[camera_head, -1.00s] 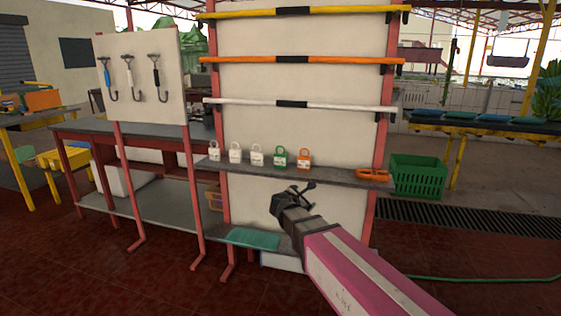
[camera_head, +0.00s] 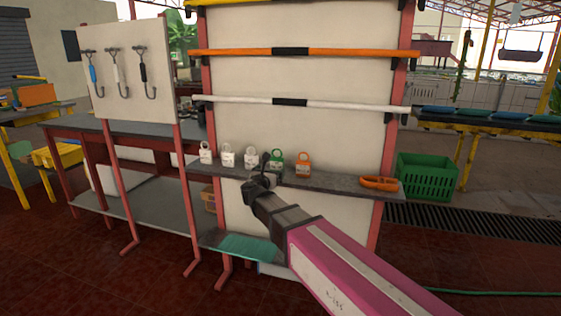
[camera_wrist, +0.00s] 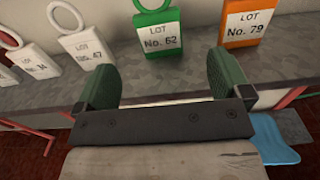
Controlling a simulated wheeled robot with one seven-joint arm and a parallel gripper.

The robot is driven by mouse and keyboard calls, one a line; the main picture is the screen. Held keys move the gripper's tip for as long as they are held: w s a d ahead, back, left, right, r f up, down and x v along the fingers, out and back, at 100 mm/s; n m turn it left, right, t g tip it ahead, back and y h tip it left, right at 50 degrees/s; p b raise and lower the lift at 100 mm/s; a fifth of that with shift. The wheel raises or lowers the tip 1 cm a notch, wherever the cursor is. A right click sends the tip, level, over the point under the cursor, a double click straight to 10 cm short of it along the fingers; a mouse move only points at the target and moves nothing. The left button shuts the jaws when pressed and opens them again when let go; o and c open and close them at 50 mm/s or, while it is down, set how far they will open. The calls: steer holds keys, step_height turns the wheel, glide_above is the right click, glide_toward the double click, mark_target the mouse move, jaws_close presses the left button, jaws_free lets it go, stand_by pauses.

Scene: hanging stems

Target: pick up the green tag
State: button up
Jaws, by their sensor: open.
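The green tag (camera_head: 277,157) stands upright on the grey shelf, between a white tag on its left and an orange tag on its right. In the wrist view the green tag (camera_wrist: 159,35) reads "LOT No. 62" and stands beyond my fingers, its ring cut off at the top edge. My gripper (camera_head: 264,161) is in front of the shelf edge, close to the green tag and partly overlapping it in the head view. In the wrist view my gripper (camera_wrist: 164,85) is open, its two green-padded fingers apart with nothing between them.
An orange tag (camera_wrist: 243,25) marked "No. 79" and a white tag (camera_wrist: 86,50) marked "No. 47" flank the green one. More white tags (camera_head: 206,152) stand farther left. The grey shelf (camera_head: 340,182) also bears an orange item (camera_head: 380,184). A white bar (camera_head: 345,104) runs above.

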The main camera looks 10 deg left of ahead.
mark_target(276, 160)
steer(key=w, duration=1.1)
steer(key=shift+w+d, duration=0.35)
steer(key=c, duration=1.2)
steer(key=shift+r, duration=0.1)
steer(key=shift+c, duration=0.2)
steer(key=shift+r, duration=0.45)
steer(key=r, duration=0.3)
steer(key=shift+s+a+r, duration=0.15)
steer(key=shift+s+r, duration=0.15)
steer(key=s+a+r, duration=0.6)
steer(key=s, duration=0.3)
steer(key=shift+s+r, duration=0.15)
steer(key=shift+r, duration=0.05)
